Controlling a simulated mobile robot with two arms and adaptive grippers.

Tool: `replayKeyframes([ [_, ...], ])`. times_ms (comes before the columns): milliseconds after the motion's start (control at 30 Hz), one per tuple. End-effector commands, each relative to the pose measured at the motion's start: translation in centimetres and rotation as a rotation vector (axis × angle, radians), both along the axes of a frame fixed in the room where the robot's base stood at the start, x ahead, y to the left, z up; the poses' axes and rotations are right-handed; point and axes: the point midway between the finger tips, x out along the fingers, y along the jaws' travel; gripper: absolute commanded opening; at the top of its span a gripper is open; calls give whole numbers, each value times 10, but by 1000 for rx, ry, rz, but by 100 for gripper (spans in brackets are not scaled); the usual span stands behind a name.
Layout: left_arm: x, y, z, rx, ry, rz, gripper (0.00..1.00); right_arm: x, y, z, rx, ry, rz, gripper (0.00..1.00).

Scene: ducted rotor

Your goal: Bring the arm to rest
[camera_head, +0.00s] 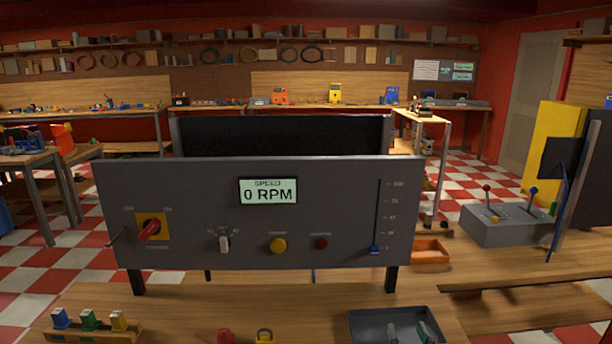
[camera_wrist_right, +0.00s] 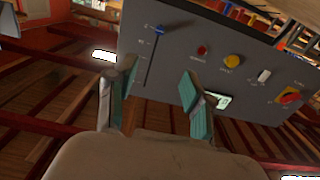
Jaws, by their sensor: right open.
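My right gripper (camera_head: 411,333) shows only as fingertips at the bottom edge of the head view, over the grey tray. In the right wrist view the gripper (camera_wrist_right: 158,90) is open, its two teal-padded fingers apart with nothing between them. The grey control panel (camera_head: 350,200) stands upright on the bench, beyond the fingers. Its display (camera_head: 268,191) reads 0 RPM. The blue slider knob (camera_head: 375,250) is at the bottom of its scale. The red-handled switch (camera_head: 150,229) sits tilted on a yellow plate. My left gripper is not in view.
A grey tray (camera_head: 365,322) lies at the bench front. A wooden holder (camera_head: 95,334) with several coloured tags is at front left, with red (camera_head: 225,335) and yellow (camera_head: 264,336) padlocks beside it. A grey lever box (camera_head: 505,228) and orange bin (camera_head: 430,248) stand right.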

Motion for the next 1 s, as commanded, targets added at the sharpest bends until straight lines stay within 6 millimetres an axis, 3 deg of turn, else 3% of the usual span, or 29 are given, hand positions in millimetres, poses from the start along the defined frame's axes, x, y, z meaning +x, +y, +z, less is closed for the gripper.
replayKeyframes([
  [267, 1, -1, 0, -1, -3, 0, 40, -25, -1, -33, -17, 161, -4, 52],
  [467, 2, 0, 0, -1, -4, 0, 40, -57, -2, -65, -33, 332, -2, 52],
  [700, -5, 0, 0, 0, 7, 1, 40, -121, -3, -110, -67, 618, 11, 52],
  [1000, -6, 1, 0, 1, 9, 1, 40, -213, -2, -145, -112, 958, 47, 52],
])
